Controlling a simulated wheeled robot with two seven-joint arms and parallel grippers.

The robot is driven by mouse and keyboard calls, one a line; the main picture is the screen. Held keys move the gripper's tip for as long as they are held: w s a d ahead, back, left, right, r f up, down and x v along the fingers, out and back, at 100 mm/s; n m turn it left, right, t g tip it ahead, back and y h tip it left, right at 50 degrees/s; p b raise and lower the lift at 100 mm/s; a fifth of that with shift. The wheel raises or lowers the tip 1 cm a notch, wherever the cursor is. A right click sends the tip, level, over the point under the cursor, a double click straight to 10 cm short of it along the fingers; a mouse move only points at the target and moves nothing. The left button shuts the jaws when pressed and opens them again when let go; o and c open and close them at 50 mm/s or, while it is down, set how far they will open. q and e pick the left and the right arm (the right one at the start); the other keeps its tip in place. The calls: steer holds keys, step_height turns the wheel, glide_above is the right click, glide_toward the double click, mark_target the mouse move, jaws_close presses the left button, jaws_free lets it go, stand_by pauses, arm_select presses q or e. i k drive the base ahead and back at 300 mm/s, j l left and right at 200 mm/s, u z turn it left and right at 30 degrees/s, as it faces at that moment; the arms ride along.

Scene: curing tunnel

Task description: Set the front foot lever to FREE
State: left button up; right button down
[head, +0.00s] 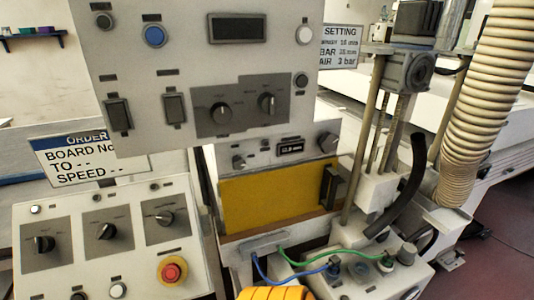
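I cannot make out a front foot lever or a FREE marking in the head view. The machine's lower front is cut off by the bottom edge. Neither of my grippers can be made out. An orange-yellow ridged piece (272,293) pokes in at the bottom centre; I cannot tell what it belongs to.
A grey control panel (200,60) with switches and knobs fills the upper left. A lower knob panel (105,235) has a red emergency button (173,270). Reddish floor (500,240) shows far right.

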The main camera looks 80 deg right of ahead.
mark_target(451, 260)
steer(key=k+z, duration=0.15)
steer(key=z, duration=0.35)
steer(key=k+l+z, duration=0.1)
steer(key=z, duration=0.4)
steer(key=k+l+z, duration=0.15)
steer(key=z, duration=0.35)
steer(key=k+l+z, duration=0.1)
steer(key=z, duration=0.4)
steer(key=l, duration=0.1)
